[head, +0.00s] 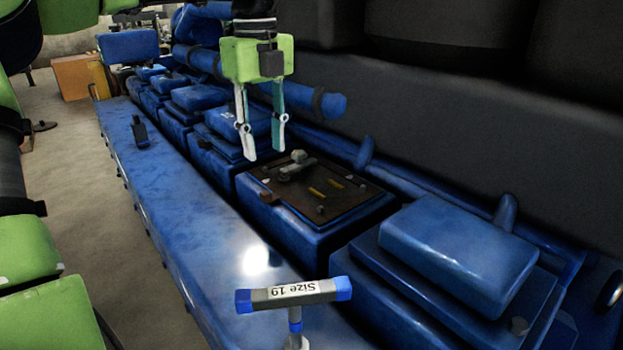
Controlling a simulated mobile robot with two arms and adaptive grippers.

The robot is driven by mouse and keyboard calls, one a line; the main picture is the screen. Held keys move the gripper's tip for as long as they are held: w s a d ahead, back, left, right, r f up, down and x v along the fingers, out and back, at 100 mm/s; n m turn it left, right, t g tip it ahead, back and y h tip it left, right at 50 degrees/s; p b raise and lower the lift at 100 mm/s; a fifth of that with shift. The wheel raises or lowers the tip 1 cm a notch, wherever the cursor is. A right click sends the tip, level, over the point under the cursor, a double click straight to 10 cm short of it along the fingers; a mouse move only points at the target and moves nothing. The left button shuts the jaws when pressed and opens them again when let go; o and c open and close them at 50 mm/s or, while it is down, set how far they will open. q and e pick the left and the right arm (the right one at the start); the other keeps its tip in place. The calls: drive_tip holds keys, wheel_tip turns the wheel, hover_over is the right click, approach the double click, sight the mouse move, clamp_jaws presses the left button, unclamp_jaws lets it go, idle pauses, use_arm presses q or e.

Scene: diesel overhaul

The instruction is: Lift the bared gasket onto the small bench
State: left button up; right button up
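One cylinder position along the blue engine has no cover, and a flat dark brown surface that looks like the gasket (345,199) lies bared on it. Small metal parts and yellowish slots show on that surface. My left gripper (263,152) hangs pointing down above and beyond the gasket's far left edge. Its two fingers are apart with nothing between them, and they appear clear of the gasket. My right gripper is not in view. I cannot make out the small bench for certain.
Blue covers (458,247) flank the open position. Floor (85,190) is clear at left.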

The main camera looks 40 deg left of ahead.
use_arm(q)
hover_over(264, 192)
drive_tip(key=d, duration=0.1)
wheel_tip(264, 192, down, 5)
drive_tip(key=shift+s+d+r+p, duration=0.1)
drive_tip(key=shift+r+p, duration=0.05)
drive_tip(key=shift+p, duration=0.2)
drive_tip(key=shift+f, duration=0.5)
drive_tip(key=f+p, duration=0.1)
drive_tip(key=f, duration=0.1)
drive_tip(key=a+f+p, duration=0.1)
drive_tip(key=f+p, duration=0.1)
drive_tip(key=shift+a, duration=0.1)
drive_tip(key=shift+a+f, duration=0.1)
drive_tip(key=shift+f, duration=0.4)
drive_tip(key=shift+r, duration=0.1)
drive_tip(key=c, duration=0.8)
clamp_jaws()
